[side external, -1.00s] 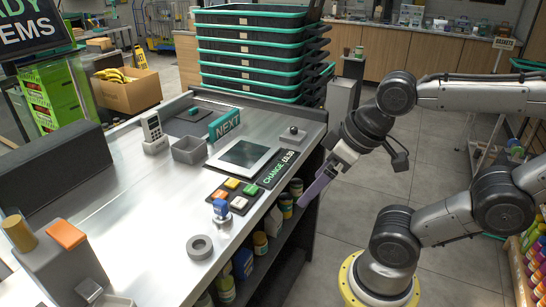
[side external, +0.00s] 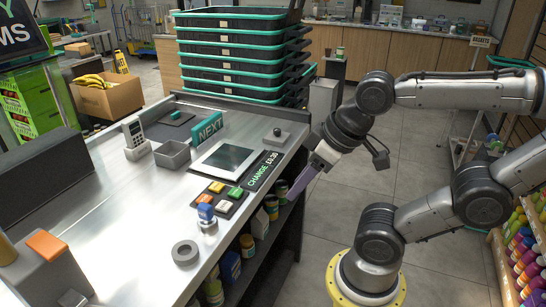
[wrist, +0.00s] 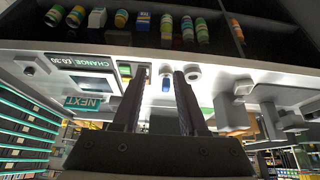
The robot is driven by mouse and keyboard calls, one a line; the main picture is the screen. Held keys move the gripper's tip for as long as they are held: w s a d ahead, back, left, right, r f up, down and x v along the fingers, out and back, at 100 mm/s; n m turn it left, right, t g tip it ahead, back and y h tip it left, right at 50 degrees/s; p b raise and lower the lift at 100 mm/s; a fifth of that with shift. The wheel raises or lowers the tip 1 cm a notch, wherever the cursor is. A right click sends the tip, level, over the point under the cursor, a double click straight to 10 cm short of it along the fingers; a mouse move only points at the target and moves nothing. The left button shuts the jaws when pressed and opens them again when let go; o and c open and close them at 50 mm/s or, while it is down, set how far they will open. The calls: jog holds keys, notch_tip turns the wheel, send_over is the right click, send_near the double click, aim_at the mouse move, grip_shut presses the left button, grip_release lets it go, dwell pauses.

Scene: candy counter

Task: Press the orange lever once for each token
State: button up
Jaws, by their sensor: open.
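An orange block (side external: 47,246), possibly the lever, tops a grey box at the counter's lower left in the side external view. An orange patch (wrist: 232,112) shows beyond the right finger in the wrist view. My gripper (side external: 291,192) has long purple-grey fingers and hangs beside the counter's right edge, well away from the orange block. In the wrist view, my gripper's fingers (wrist: 163,75) are apart with nothing held between them. I cannot make out any tokens.
Stacked baskets (side external: 238,60) stand behind. The counter's middle left is clear.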

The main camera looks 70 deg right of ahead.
grip_shut()
dwell(1.2)
